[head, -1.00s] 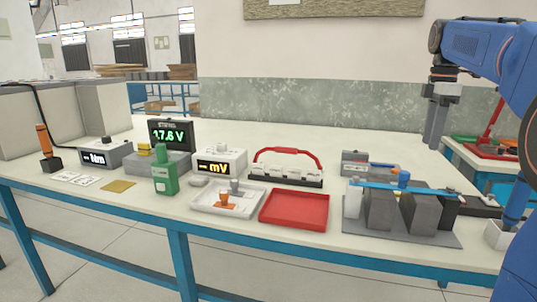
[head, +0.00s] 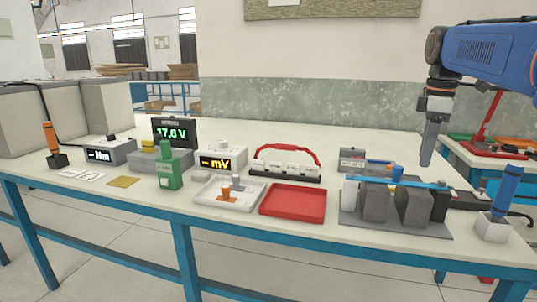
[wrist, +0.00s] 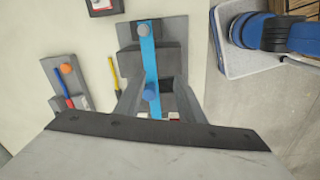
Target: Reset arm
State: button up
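My gripper (head: 428,150) hangs from the blue arm at the right of the head view, pointing down. It is raised above the table, behind and above the battery fixture (head: 430,232), touching nothing. In the wrist view its two grey fingers (wrist: 154,92) stand apart with nothing held between them. The fixture's blue bar (wrist: 149,65) and blue knob (wrist: 151,93) show beyond the fingers, below the gripper. In the head view the bar (head: 425,184) lies across the dark battery blocks (head: 413,205) on a grey plate.
A red tray (head: 293,203), a white tray (head: 225,205) and a red-handled rack (head: 287,170) stand left of the fixture. A blue-handled tool (head: 505,190) stands in a white holder at the right. Meters (head: 215,162) and a green bottle (head: 168,172) are further left. The back of the table is clear.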

jog(key=s+a+f+m+t, duration=0.1)
jog(key=s+a+f+m, duration=0.2)
jog(key=s+f, duration=0.5)
jog(key=s+a+f+m+t, duration=0.1)
jog(key=s+a+f+m, duration=0.3)
jog(key=s+f, duration=0.4)
jog(key=s+a+f+m+t, duration=0.2)
jog(key=s+a+f+m, duration=0.2)
jog(key=s+f, duration=0.5)
jog(key=shift+a+f+m, duration=0.25)
jog(key=shift+m, duration=0.25)
